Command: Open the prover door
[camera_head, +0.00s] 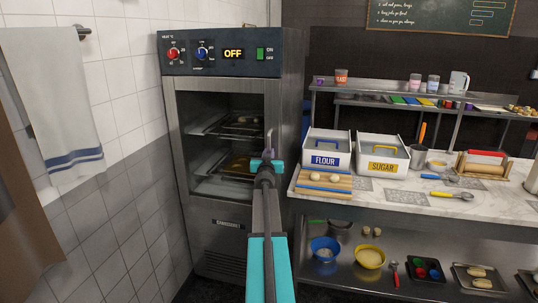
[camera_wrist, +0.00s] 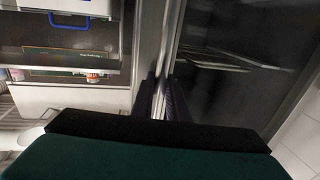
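The prover (camera_head: 288,60) is a tall steel cabinet at the left of the head view. Its glass door (camera_head: 200,148) looks closed, with trays on racks behind the glass. A vertical door handle (camera_head: 270,134) runs near the door's right edge, and my arm hides part of it. My gripper (camera_head: 267,160) is at this handle. In the wrist view my two dark ridged fingers (camera_wrist: 158,100) lie close together on either side of a bright vertical bar, which appears to be the handle. The fingers look shut on it, though my wrist hides part of them.
A tiled wall with a hanging towel (camera_head: 55,95) is close on the left.

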